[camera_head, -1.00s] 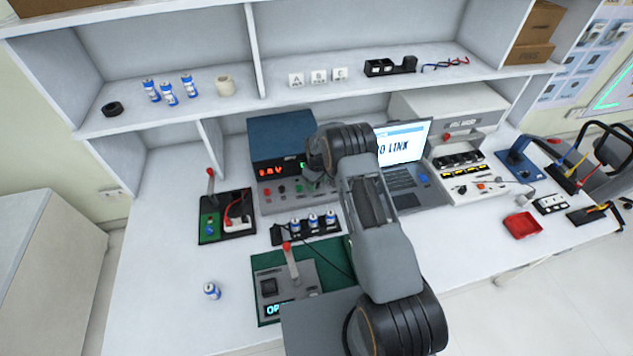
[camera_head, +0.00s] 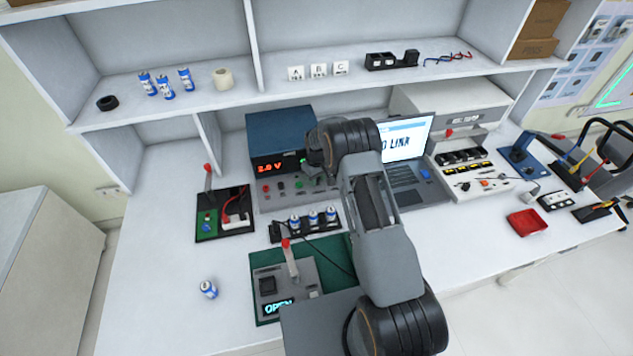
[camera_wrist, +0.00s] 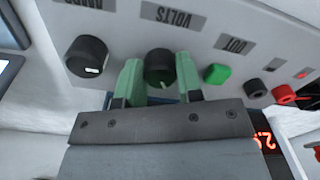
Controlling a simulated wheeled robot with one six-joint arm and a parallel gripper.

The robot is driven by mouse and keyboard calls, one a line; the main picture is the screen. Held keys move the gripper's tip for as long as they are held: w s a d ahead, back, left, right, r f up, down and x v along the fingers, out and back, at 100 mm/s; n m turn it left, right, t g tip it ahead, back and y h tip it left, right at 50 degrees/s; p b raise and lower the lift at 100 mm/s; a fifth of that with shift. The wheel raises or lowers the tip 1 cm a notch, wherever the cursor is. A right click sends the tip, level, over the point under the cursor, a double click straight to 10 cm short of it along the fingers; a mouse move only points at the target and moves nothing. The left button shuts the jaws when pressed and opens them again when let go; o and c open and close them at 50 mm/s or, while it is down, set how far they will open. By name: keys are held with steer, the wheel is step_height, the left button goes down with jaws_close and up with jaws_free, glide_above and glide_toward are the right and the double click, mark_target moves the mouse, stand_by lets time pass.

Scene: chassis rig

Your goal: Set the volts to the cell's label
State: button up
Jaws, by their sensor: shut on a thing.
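In the wrist view my gripper (camera_wrist: 159,80) has its two green fingers on either side of the dark round VOLTS knob (camera_wrist: 160,64) and is shut on it. The power supply (camera_head: 280,132) is a blue-topped box at the back of the bench. Its red display (camera_head: 272,168) appears to read 2.0 V, and part of it shows in the wrist view (camera_wrist: 265,140). In the head view my arm hides the gripper and knob. A blue and white cell (camera_head: 208,289) is on the bench at left. Its label is too small to read.
The AMPS knob (camera_wrist: 87,56) and green OUT button (camera_wrist: 216,73) flank the VOLTS knob closely. A black holder with several cells (camera_head: 314,217) and a lever fixture showing OPEN (camera_head: 280,285) stand in front. A laptop (camera_head: 410,170) is right of the supply.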

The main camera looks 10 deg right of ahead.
steer(key=m+b, duration=0.3)
steer(key=shift+f+m, duration=0.2)
steer(key=shift+m, duration=0.1)
steer(key=shift+r+m+b, duration=0.2)
steer(key=shift+m+b, duration=1.4)
steer(key=shift+m, duration=0.7)
steer(key=o, duration=0.9)
steer(key=shift+r, duration=0.1)
step_height(320, 180, up, 14)
steer(key=shift+f+b, duration=0.15)
steer(key=shift+b, duration=0.4)
